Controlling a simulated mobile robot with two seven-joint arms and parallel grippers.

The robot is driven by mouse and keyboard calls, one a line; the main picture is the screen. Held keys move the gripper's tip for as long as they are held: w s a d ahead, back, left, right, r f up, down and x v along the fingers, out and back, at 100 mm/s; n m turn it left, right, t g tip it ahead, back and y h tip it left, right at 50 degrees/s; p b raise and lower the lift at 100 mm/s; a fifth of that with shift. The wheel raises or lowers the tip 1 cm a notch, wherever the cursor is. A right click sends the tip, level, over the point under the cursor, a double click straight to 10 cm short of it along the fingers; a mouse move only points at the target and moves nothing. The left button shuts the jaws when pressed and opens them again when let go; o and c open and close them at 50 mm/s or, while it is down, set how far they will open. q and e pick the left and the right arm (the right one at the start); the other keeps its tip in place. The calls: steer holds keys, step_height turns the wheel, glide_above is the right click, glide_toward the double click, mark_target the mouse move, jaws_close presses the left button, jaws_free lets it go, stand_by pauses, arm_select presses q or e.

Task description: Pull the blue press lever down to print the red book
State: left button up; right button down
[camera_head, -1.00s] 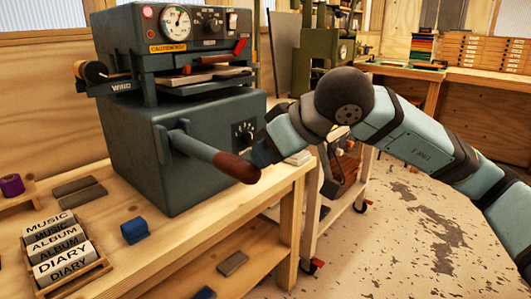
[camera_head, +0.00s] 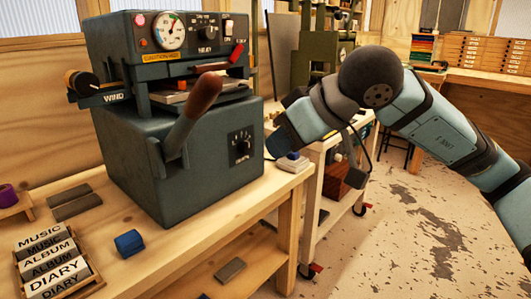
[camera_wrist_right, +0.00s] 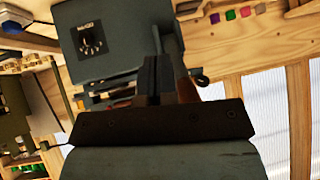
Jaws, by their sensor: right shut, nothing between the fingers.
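The blue-grey press (camera_head: 180,150) stands on the wooden bench, with a dial and switches on its top panel. Its lever (camera_head: 183,130) slants up and right, with its brown grip (camera_head: 206,94) in front of the press bed. A flat reddish-brown piece lies in the bed opening, partly hidden by the grip; I cannot tell if it is the red book. My right gripper (camera_wrist_right: 152,75) is shut and empty in the right wrist view, with a brown piece, likely the grip, beside it. In the head view its fingers are hidden beside the press. My left gripper is out of view.
The floor at right is open.

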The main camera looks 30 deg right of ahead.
arm_select(q)
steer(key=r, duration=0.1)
steer(key=p, duration=0.1)
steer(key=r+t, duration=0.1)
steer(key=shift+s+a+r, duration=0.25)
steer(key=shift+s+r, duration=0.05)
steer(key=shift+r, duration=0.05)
arm_select(e)
steer(key=v, duration=0.7)
steer(key=shift+s, duration=0.45)
